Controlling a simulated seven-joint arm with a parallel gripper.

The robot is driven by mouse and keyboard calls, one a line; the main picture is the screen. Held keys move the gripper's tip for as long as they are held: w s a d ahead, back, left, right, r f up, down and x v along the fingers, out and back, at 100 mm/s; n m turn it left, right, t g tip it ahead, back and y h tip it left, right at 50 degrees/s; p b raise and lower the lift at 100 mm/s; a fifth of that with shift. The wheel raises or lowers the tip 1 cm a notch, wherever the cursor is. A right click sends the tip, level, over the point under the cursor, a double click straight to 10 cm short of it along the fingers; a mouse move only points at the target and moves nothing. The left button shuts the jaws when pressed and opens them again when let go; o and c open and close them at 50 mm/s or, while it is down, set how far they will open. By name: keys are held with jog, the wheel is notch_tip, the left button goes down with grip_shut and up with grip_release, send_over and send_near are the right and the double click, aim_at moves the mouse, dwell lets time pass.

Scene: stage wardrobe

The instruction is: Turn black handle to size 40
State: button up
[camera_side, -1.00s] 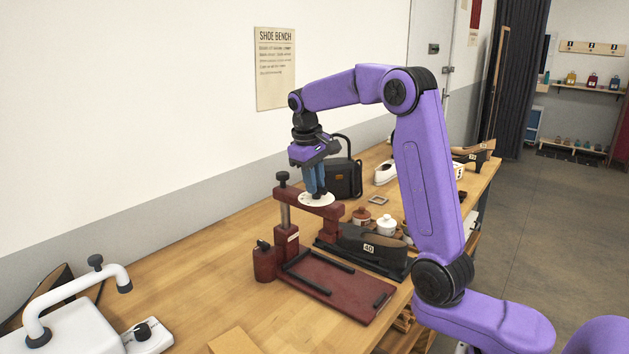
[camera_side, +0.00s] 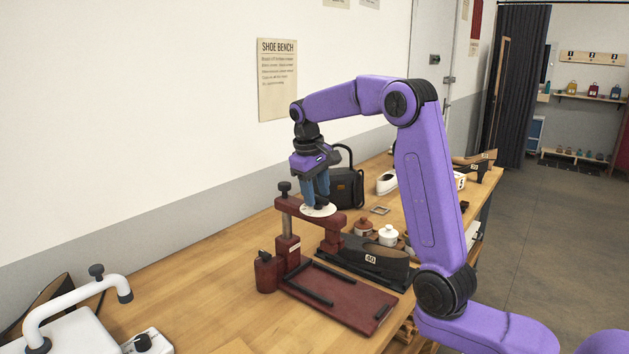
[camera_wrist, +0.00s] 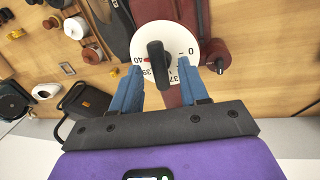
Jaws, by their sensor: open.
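The black handle (camera_wrist: 158,62) stands on a round white dial (camera_wrist: 185,42) with printed numbers, 40 and 39 at the left, 37 below and 0 at the right. A small red mark shows beside the 40. The handle's lower end lies between 39 and 37 in the wrist view. In the side view the dial (camera_side: 305,211) sits on top of a dark red press. My gripper (camera_wrist: 180,70) is open, its blue fingers apart on either side of the handle, which is nearer the left finger. In the side view my gripper (camera_side: 317,203) is low over the dial and hides the handle.
A black shoe form (camera_side: 385,264) labelled 40 lies beside the press. A dark red tray (camera_side: 345,298) is in front. Small jars (camera_side: 388,235) and a black bag (camera_side: 347,188) stand behind. A white device (camera_side: 75,335) is at front left. The bench's middle left is clear.

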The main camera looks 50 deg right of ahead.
jog(key=a+r, duration=0.3)
jog(key=r, duration=1.4)
jog(key=shift+w+a, duration=0.15)
jog(key=shift+a, duration=0.15)
jog(key=s+a+f+n+t+y, duration=0.1)
jog(key=s+a+f+n, duration=0.4)
jog(key=a, duration=0.3)
jog(key=s+a+f+n, duration=0.3)
jog(key=s+a+f, duration=0.1)
jog(key=a+f, duration=0.25)
jog(key=s+f+n, duration=0.2)
jog(key=s+f, duration=0.2)
jog(key=s, duration=0.4)
jog(key=s+d+f+n+y, duration=0.1)
jog(key=s+f, duration=0.4)
jog(key=s, duration=0.3)
jog(key=s+f+n, duration=0.2)
jog(key=s+f, duration=0.2)
jog(key=s, duration=0.4)
jog(key=shift+d+f+n+g+y, duration=0.15)
jog(key=shift+n+g+y, duration=0.15)
jog(key=shift+c, duration=0.2)
dwell(0.6)
